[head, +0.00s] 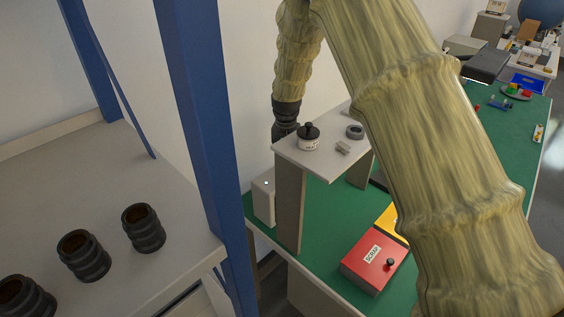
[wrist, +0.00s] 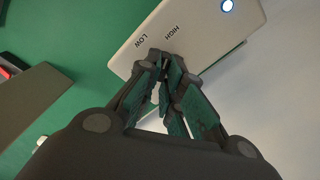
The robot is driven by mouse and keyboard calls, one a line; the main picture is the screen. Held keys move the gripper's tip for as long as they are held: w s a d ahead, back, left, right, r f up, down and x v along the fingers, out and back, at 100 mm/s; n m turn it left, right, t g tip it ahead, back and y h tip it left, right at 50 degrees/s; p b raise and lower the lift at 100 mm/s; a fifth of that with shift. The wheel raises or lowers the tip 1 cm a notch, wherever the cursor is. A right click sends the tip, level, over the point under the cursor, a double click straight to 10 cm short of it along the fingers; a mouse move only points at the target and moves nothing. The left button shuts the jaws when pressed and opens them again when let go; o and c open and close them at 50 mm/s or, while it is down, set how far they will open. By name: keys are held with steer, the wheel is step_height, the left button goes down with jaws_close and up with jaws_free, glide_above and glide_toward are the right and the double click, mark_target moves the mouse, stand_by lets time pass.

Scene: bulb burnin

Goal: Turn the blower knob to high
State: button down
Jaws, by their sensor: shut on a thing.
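The blower box (wrist: 190,30) is pale with printed LOW and HIGH labels and a lit blue-white round light near its upper corner in the wrist view. In the head view, a pale box (head: 264,202) that looks like it stands against the wall, left of the raised shelf. My gripper (wrist: 161,60) has its fingertips together at the box face, just below the HIGH label in the picture. It is shut on the knob, which the fingers hide, so its pointing direction cannot be told. In the head view the fingers are hidden behind the shelf.
A red SCRAP box (head: 374,262) sits on the green bench. A blue post (head: 205,130) rises at left, near several black ribbed cups.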

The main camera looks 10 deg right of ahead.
steer(key=shift+s+a+f, duration=0.1)
steer(key=shift+s+f, duration=0.3)
steer(key=c, duration=1.6)
jaws_free()
steer(key=shift+o, duration=0.2)
steer(key=shift+r, duration=0.25)
steer(key=shift+w+r, duration=0.1)
steer(key=shift+w, duration=0.05)
steer(key=shift+r, duration=0.3)
step_height(320, 180, up, 11)
steer(key=shift+r, duration=0.1)
